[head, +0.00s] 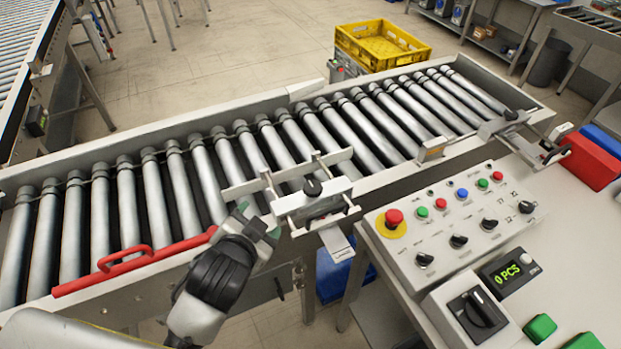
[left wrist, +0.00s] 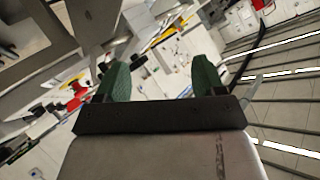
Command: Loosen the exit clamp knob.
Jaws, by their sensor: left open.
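Two clamps with black knobs sit on the conveyor's near rail, and I see no label saying which is the exit clamp. The other clamp (head: 497,128) is at the right end, with a black knob (head: 510,114). My left gripper (head: 258,219) is just left of the mid-rail clamp, apart from its knob. In the left wrist view its green-padded fingers (left wrist: 160,80) are spread with nothing between them. My right gripper is not in view.
A red bar with a handle (head: 130,262) lies along the near rail at left. A control panel (head: 455,225) with buttons and knobs stands right of the mid-rail clamp. A yellow crate (head: 382,60) is behind the conveyor. The rollers are empty.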

